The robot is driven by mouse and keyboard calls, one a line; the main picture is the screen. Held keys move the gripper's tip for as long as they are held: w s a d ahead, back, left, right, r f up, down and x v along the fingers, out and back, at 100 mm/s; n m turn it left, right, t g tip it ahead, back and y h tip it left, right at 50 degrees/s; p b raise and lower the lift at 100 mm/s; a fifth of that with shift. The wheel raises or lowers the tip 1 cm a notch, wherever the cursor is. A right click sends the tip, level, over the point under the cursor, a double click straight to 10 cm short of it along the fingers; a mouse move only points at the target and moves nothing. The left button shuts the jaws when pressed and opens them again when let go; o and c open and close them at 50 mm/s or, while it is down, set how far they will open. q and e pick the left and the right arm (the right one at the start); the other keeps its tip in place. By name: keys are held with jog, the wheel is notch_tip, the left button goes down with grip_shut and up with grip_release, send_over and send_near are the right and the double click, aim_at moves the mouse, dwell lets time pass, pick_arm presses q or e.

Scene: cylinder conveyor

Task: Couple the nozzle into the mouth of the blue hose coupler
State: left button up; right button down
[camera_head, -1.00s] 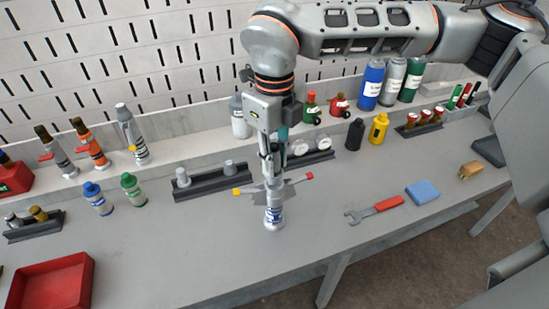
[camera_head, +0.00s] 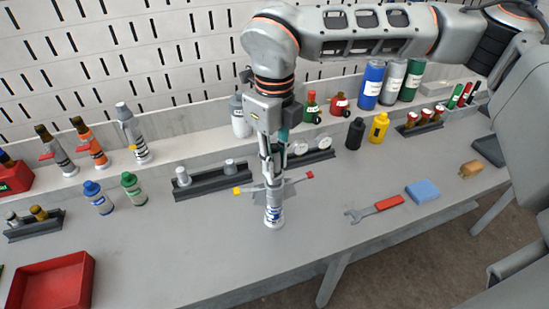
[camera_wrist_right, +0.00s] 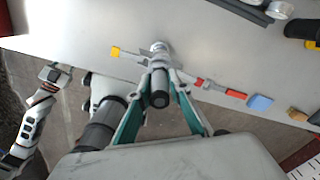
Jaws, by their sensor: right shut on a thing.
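The blue-labelled hose coupler (camera_head: 274,218) stands upright on the bench in the head view, a yellow-tipped and a red-tipped lever spread out near its top. My right gripper (camera_head: 272,172) points down just above it. In the right wrist view my right gripper (camera_wrist_right: 160,100) is shut on a slim dark-ended piece, which looks like the nozzle (camera_wrist_right: 160,98). Beyond it lies the coupler's pale ring (camera_wrist_right: 158,46). The nozzle lines up with the coupler, but the fingers hide the mouth, so I cannot tell how deep it sits. My left gripper is not identifiable.
A dark rack (camera_head: 212,184) stands behind left of the coupler. A wrench (camera_head: 375,209) and a blue block (camera_head: 422,191) lie to the right. A red tray (camera_head: 52,282) is at front left. Bottles line the back. The bench in front is clear.

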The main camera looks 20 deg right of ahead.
jog(key=shift+f+b, duration=0.5)
jog(key=shift+f, duration=0.8)
jog(key=c, duration=1.8)
grip_release()
